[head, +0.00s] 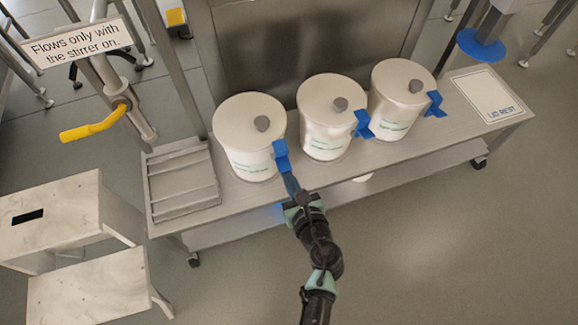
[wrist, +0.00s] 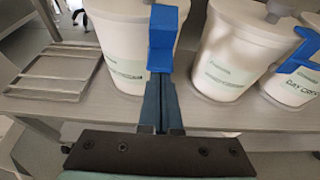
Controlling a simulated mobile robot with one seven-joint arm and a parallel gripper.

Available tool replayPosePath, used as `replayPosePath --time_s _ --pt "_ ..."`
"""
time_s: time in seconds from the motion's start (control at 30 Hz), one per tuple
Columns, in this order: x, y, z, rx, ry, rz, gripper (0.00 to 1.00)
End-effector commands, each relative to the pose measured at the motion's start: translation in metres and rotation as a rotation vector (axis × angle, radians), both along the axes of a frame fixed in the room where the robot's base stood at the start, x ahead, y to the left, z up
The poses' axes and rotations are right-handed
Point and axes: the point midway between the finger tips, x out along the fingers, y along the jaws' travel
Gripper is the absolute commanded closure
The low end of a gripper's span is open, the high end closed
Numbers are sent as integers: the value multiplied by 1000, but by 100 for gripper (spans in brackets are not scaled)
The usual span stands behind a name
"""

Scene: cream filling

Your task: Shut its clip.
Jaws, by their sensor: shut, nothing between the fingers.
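Three white tubs with lids and grey knobs stand in a row: the left tub (head: 249,140), the middle tub (head: 328,118) and the right tub (head: 394,98). Each has a blue clip at its rim: left clip (head: 281,153), middle clip (head: 362,125), right clip (head: 435,104). My gripper (head: 289,181) is shut and empty, its fingertips at the lower end of the left clip. In the wrist view the fingertips (wrist: 158,78) are right below the left clip (wrist: 163,40), which hides part of the left tub (wrist: 122,50). I cannot tell whether they touch, or whether that clip is fully closed.
The tubs stand on a grey bench with a ribbed metal tray (head: 182,185) at left and a "LID REST" plate (head: 487,96) at right. A yellow-handled valve (head: 93,122) and white steps (head: 65,215) are at left. The floor in front is clear.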

Motion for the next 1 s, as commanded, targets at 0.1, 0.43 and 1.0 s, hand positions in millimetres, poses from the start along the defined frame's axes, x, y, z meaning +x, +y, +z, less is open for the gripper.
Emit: replayPosePath --time_s 0.1,0.43,1.0 --pt "1 0 11 -9 33 -1 100" --pt "2 0 6 -9 28 0 100" --pt "1 0 21 -9 27 0 100"
